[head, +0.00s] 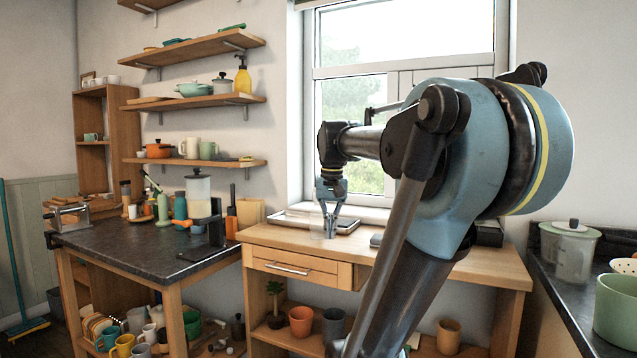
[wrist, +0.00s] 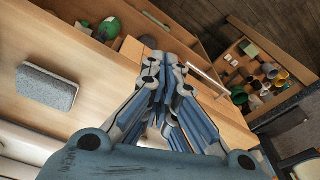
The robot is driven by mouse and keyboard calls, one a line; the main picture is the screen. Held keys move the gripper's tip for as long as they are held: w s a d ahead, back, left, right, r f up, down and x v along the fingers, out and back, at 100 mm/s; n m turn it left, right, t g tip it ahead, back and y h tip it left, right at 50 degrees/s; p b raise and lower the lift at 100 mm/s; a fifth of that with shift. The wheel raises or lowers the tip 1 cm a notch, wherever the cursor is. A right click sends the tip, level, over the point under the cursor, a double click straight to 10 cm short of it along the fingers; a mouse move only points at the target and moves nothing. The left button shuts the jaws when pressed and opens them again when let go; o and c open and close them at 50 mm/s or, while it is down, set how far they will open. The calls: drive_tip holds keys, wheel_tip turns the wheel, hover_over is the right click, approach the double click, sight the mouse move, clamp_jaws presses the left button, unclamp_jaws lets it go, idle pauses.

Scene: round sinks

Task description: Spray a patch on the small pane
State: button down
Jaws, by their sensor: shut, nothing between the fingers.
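A yellow bottle with a dark pump or spray top (head: 243,77) stands on the middle wall shelf, left of the window. The window has a wide upper pane (head: 405,35) and smaller panes below, one of them at the lower left (head: 350,103); I cannot tell which is the small pane. My gripper (head: 331,222) points down over the wooden bench, in front of the window's lower left. It is shut and empty, well apart from the bottle. In the wrist view its blue fingers (wrist: 169,100) are together. My arm hides the window's lower right.
The wooden bench (head: 430,262) carries a tray (head: 345,226) by the window and a grey block (wrist: 47,87). Pots fill the lower shelves. A dark counter stands at right.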

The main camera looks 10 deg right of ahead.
drive_tip(key=w+r+m, duration=0.2)
drive_tip(key=w+r, duration=0.8)
drive_tip(key=r, duration=0.2)
drive_tip(key=w+r+m+g, duration=0.1)
drive_tip(key=w+r+m, duration=0.1)
drive_tip(key=w+r, duration=0.9)
wheel_tip(320, 180, up, 2)
drive_tip(key=shift+d+r, duration=0.25)
drive_tip(key=shift+d, duration=0.15)
wheel_tip(320, 180, down, 14)
drive_tip(key=shift+f, duration=0.1)
drive_tip(key=shift+f, duration=0.95)
wheel_tip(320, 180, up, 14)
drive_tip(key=shift+w, duration=0.1)
idle(1.5)
